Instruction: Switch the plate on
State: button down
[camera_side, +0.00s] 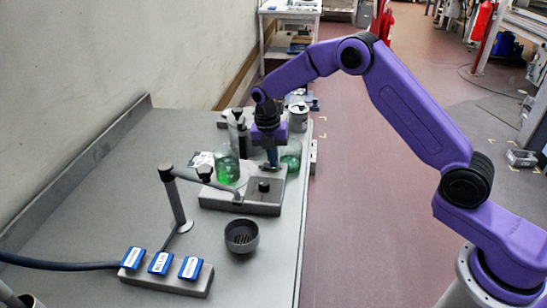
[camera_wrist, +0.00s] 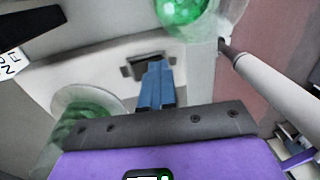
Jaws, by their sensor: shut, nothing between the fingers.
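The plate (camera_side: 216,199) is a low grey box on the bench, with a dark knob-like part (camera_side: 264,187) on top. My gripper (camera_side: 271,166) is over the back right part of the plate, pointing down, its blue fingers closed together and empty. In the wrist view the fingertips (camera_wrist: 155,70) are right beside a small dark-framed switch (camera_wrist: 140,66) on a pale grey surface. The fingers partly cover the switch, and I cannot tell whether they touch it or which way it is set.
A beaker with green contents (camera_side: 227,168) stands left of my gripper, another (camera_side: 291,154) on its right. A bent grey stand (camera_side: 178,205) rises left of the plate. A dark round cup (camera_side: 241,236) and a block with blue labelled pieces (camera_side: 161,263) are nearer.

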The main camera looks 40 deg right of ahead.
jog(key=shift+w+a, duration=0.55)
jog(key=shift+r, duration=0.1)
notch_tip(320, 180, up, 14)
jog(key=w+a, duration=0.1)
dwell(0.5)
jog(key=shift+a, duration=0.1)
